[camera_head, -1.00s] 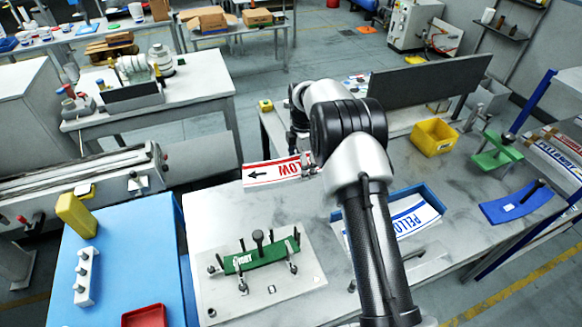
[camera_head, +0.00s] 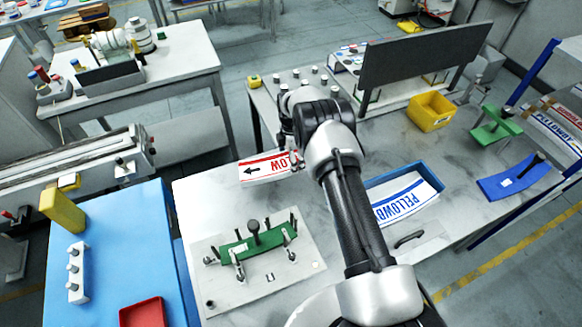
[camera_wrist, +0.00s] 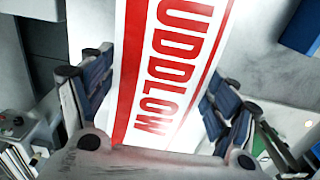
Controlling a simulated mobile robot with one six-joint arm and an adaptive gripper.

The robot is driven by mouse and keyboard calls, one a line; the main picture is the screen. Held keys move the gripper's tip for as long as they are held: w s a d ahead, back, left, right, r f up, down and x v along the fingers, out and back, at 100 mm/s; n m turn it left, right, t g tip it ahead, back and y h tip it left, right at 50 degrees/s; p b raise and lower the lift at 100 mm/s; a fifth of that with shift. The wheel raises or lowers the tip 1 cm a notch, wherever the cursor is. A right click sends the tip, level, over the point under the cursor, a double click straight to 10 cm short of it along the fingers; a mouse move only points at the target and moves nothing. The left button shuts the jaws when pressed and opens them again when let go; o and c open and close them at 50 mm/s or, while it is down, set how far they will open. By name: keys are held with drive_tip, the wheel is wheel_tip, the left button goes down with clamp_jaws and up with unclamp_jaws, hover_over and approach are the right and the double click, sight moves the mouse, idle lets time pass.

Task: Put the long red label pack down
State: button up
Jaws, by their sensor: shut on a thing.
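The long red label pack (camera_head: 266,167) is white with red lettering and a black arrow. In the head view it sticks out to the left from my gripper (camera_head: 296,160), above the grey table's left part; whether it touches the table I cannot tell. In the wrist view the pack (camera_wrist: 170,70) runs lengthwise between the blue-padded fingers of my gripper (camera_wrist: 165,105), showing a red stripe and "UDDLOW". My gripper is shut on it. The pack's far end is cut off in the wrist view. My arm hides part of the table.
A blue tray (camera_head: 432,176) of blue-lettered labels is right of my arm. Behind stand a dark panel (camera_head: 425,55), a studded plate (camera_head: 300,76) and a yellow bin (camera_head: 431,111).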

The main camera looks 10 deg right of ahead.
drive_tip(key=shift+w+f, duration=0.1)
drive_tip(key=shift+f, duration=2.6)
drive_tip(key=shift+f+b, duration=0.15)
drive_tip(key=shift+b, duration=0.15)
drive_tip(key=o, duration=1.6)
drive_tip(key=shift+c, duration=0.2)
